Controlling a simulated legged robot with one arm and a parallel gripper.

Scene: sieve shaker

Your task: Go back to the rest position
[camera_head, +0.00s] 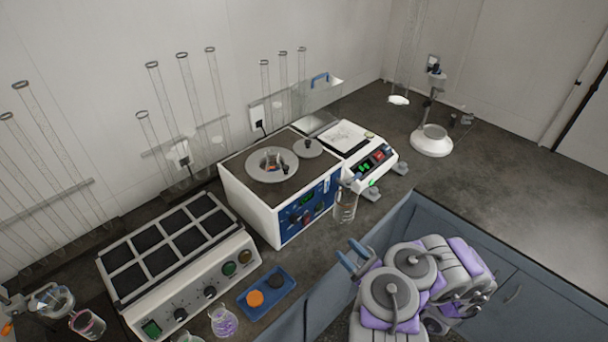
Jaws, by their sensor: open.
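My gripper (354,258) is at the lower middle of the head view. Its two blue-grey fingers stand apart, and it is empty. It points up and left, over the front edge of the bench near the blue-fronted machine. My folded arm in grey and purple fills the lower right, in front of the blue cabinets. No sieve shaker can be made out for certain.
The blue-fronted machine (280,228) with an open round well stands mid-bench. A beaker (346,206) stands close beyond my gripper. A hotplate unit (135,255), a blue tray (266,308) and flasks (224,322) are on the left. The bench's right part (500,190) is clear.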

